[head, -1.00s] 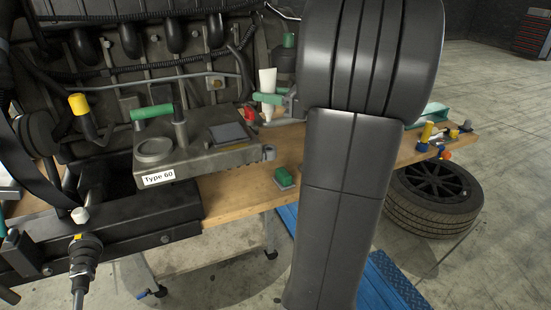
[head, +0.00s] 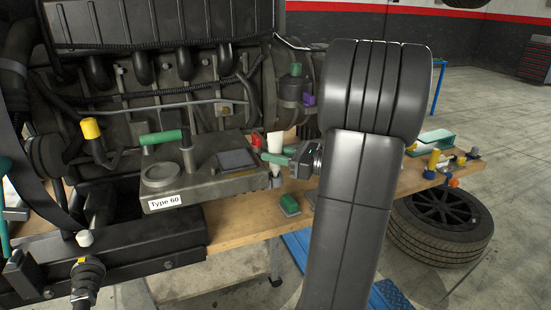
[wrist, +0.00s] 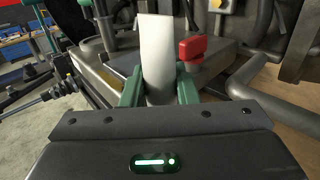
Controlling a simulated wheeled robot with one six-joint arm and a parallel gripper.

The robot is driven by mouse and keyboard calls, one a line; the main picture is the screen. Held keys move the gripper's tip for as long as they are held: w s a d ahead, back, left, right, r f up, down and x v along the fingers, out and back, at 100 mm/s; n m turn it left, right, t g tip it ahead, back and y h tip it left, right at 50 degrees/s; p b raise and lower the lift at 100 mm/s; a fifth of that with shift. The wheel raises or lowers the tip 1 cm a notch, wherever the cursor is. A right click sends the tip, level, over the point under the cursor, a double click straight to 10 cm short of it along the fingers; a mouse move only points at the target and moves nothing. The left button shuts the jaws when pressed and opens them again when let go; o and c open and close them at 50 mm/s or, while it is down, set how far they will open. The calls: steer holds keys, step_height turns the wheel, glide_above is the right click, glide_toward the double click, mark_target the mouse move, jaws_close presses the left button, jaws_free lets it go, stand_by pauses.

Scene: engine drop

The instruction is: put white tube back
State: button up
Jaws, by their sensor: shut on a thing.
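The white tube (head: 275,141) is upright in my gripper (head: 274,158), at the right end of the grey metal tray with the "Type 60" label (head: 215,186). The green fingers cross the tube's middle. Its lower end is beside a small fitting at the tray's right end (head: 277,172); I cannot tell whether it is inside it. In the wrist view the tube (wrist: 157,50) stands between both green fingers of my gripper (wrist: 160,88), and its lower part is hidden by the gripper body.
A red object (head: 257,140) is close behind the tube. A green-topped block (head: 290,205) lies on the wooden bench (head: 240,231) below the gripper. The engine (head: 150,70) rises behind the tray. Small parts lie on the bench's right end.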

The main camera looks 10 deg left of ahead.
steer(key=shift+f, duration=0.55)
steer(key=shift+f, duration=0.3)
steer(key=o, duration=1)
steer(key=shift+f+b, duration=0.1)
steer(key=shift+b, duration=0.45)
steer(key=d, duration=0.4)
steer(key=s+d+b, duration=0.1)
steer(key=d, duration=0.8)
steer(key=shift+s+d, duration=0.35)
steer(key=shift+s, duration=0.05)
steer(key=shift+a, duration=0.1)
